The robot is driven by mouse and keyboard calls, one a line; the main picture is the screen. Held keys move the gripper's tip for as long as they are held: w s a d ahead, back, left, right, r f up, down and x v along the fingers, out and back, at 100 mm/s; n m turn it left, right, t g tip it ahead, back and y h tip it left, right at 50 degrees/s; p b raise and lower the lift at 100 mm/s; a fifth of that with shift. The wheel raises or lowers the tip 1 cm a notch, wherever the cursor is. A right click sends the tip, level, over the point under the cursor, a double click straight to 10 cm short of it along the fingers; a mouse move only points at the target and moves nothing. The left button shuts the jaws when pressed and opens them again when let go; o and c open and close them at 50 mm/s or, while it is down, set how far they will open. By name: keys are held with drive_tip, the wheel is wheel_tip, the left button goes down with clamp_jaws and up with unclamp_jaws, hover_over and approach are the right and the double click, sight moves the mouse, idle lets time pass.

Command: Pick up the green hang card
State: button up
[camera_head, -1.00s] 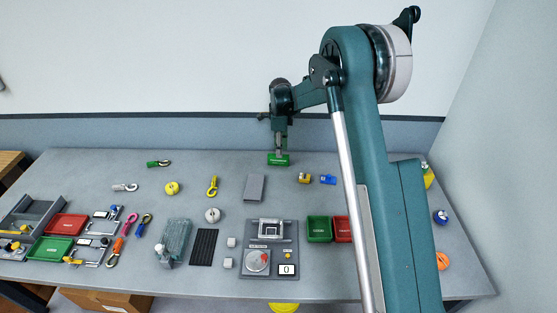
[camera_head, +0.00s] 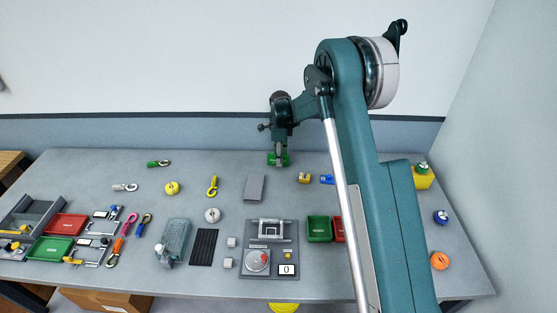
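The green hang card (camera_head: 285,160) is at the back of the table, right of the middle. My gripper (camera_head: 278,161) is directly over it, pointing down, with its fingertips in front of the card's middle. Green shows on both sides of the fingers. The view is too small to tell whether the fingers are closed on the card or only beside it, or whether the card touches the table.
A grey block (camera_head: 254,187) lies in front of the card. Yellow (camera_head: 304,178) and blue (camera_head: 326,179) items lie to its right. A grey scale station (camera_head: 245,262) and a green tray (camera_head: 319,229) stand nearer the front. Bare table lies left of the card.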

drive_tip(key=shift+f, duration=0.35)
idle(0.3)
drive_tip(key=c, duration=0.8)
